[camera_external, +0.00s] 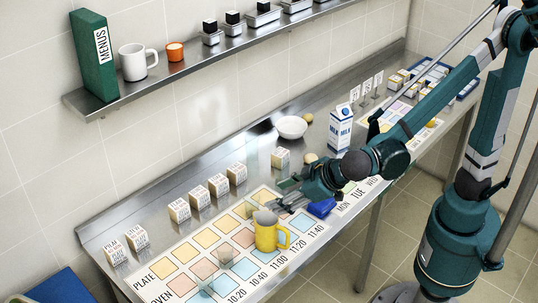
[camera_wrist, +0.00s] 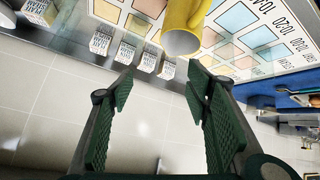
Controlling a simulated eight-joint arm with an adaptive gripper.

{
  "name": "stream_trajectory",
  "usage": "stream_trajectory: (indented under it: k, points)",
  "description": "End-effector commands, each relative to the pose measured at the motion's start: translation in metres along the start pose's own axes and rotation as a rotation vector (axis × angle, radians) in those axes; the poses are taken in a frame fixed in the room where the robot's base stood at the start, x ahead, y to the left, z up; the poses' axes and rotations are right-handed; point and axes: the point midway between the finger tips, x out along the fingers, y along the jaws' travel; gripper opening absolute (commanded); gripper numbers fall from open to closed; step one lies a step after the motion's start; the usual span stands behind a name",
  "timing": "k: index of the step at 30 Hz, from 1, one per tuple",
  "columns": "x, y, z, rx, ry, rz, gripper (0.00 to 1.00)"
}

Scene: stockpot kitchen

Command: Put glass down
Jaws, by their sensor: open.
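A yellow mug (camera_external: 268,235) stands upright on the printed chart on the steel counter, its handle to the right. It also shows in the wrist view (camera_wrist: 184,24), at the top beyond the fingertips. My gripper (camera_external: 283,195) is just behind the mug, low over the chart. In the wrist view my gripper (camera_wrist: 157,88) has its two green ridged fingers wide apart, with nothing between them. A faint clear shape (camera_external: 225,256), perhaps a glass, is on the chart left of the mug; I cannot tell for sure.
Several small printed cartons (camera_external: 218,185) line the counter by the wall. A milk carton (camera_external: 340,128) and a white bowl (camera_external: 291,127) stand farther back. A blue object (camera_external: 321,208) lies right of my gripper. A wall shelf (camera_external: 220,50) holds a binder, mugs and containers.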

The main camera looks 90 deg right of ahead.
Motion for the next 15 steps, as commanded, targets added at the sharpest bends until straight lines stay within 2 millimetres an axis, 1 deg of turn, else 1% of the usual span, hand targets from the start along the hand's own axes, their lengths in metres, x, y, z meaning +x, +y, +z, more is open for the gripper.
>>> stream_trajectory:
  k: [1, 3, 8, 15]
  points:
    - [-0.005, 0.012, 0.004, -0.005, -0.012, -0.006, 0.48]
    - [-0.010, 0.026, 0.010, -0.014, -0.029, -0.018, 0.48]
    - [-0.024, 0.054, 0.026, -0.033, -0.065, -0.047, 0.48]
    - [-0.045, 0.092, 0.053, -0.059, -0.108, -0.096, 0.48]
